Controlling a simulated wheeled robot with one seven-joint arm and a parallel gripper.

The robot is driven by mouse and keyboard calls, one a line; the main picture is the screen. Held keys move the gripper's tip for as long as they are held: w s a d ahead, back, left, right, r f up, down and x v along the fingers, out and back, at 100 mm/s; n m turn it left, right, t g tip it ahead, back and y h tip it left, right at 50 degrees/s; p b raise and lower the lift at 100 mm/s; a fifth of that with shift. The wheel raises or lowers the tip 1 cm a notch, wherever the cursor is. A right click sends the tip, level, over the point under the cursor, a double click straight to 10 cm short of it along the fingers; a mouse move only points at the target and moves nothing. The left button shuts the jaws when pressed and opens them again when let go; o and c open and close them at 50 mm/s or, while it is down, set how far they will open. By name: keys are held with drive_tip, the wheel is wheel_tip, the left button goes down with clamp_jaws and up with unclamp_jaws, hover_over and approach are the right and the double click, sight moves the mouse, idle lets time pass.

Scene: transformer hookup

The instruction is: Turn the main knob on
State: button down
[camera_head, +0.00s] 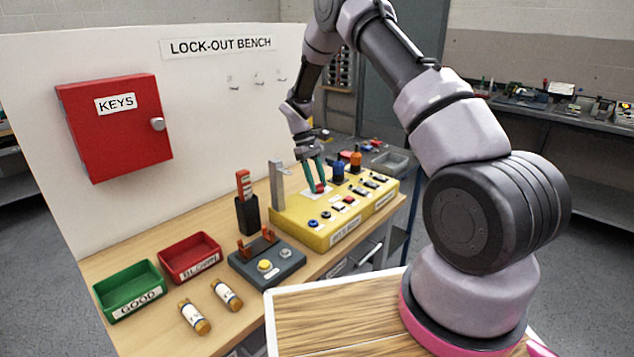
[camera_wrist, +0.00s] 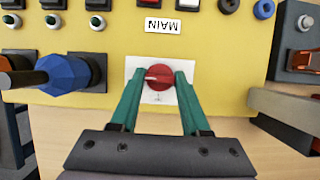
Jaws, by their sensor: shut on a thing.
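The main knob (camera_wrist: 158,78) is a red round knob with a pale mark on a white plate, under the upside-down MAIN label (camera_wrist: 162,25) in the wrist view. My gripper (camera_wrist: 158,84) has its two green fingers shut on the knob, one on each side. The knob's pale mark lies roughly sideways in the wrist view. In the head view my gripper (camera_head: 318,188) reaches down to the red knob on the yellow panel (camera_head: 300,228). The fingers partly hide the knob there.
A blue connector (camera_wrist: 68,74) stands close beside my gripper, with an orange one (camera_head: 355,161) beyond it. A grey upright post (camera_head: 276,185) stands at the panel's left end. A grey box (camera_head: 268,262), trays and two fuses (camera_head: 227,295) lie on the bench to the left.

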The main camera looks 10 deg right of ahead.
drive_tip(key=shift+c, duration=1.9)
unclamp_jaws()
drive_tip(key=v, duration=1)
drive_tip(key=shift+w+r, duration=0.15)
drive_tip(key=shift+r, duration=0.2)
drive_tip(key=shift+a, duration=0.1)
